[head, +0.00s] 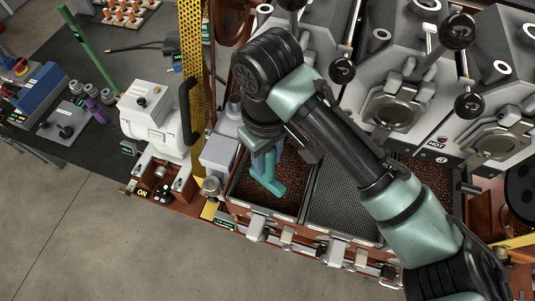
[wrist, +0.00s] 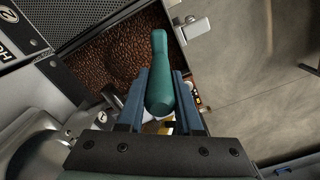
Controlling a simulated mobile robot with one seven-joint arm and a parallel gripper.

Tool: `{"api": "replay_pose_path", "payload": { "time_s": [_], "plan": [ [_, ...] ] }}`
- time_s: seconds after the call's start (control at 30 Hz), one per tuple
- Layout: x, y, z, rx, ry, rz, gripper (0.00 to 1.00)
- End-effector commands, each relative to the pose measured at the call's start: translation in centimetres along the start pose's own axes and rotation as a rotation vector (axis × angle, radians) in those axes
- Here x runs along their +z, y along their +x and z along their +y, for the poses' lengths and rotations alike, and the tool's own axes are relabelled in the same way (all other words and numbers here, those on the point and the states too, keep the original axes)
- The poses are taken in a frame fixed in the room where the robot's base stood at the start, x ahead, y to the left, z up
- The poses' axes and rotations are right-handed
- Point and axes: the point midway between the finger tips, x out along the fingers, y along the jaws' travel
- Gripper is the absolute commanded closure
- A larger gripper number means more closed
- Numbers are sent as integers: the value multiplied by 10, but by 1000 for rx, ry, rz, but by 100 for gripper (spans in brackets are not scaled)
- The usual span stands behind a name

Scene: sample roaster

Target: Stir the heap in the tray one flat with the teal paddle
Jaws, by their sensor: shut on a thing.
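The teal paddle (head: 270,184) is in my gripper (head: 262,158). In the head view its foot reaches down into the leftmost tray, which I take for tray one (head: 262,209). In the wrist view the paddle's handle (wrist: 160,75) stands between the two blue fingers of my gripper (wrist: 160,88), which are shut on it. Brown beans (head: 290,178) fill that tray. The wrist view shows them too (wrist: 112,58), with a rounded mound and a darker curved hollow beside it. I cannot tell how deep the paddle's lower end sits, as the gripper hides part of it.
A perforated empty-looking tray (head: 345,208) lies to the right, partly behind my arm, with another bean-filled tray (head: 432,180) beyond. Roaster machines with dark ball knobs stand behind. A yellow perforated post (head: 194,80) and a white machine (head: 155,115) stand to the left.

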Motion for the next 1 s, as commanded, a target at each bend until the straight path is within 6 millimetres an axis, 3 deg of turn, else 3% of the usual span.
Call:
{"api": "replay_pose_path", "payload": {
  "time_s": [0.6, 1.0],
  "plan": [
    [0, 66, 0, -2, 1, 0, 100],
    [0, 82, 0, -1, 0, 0, 100]
  ]
}}
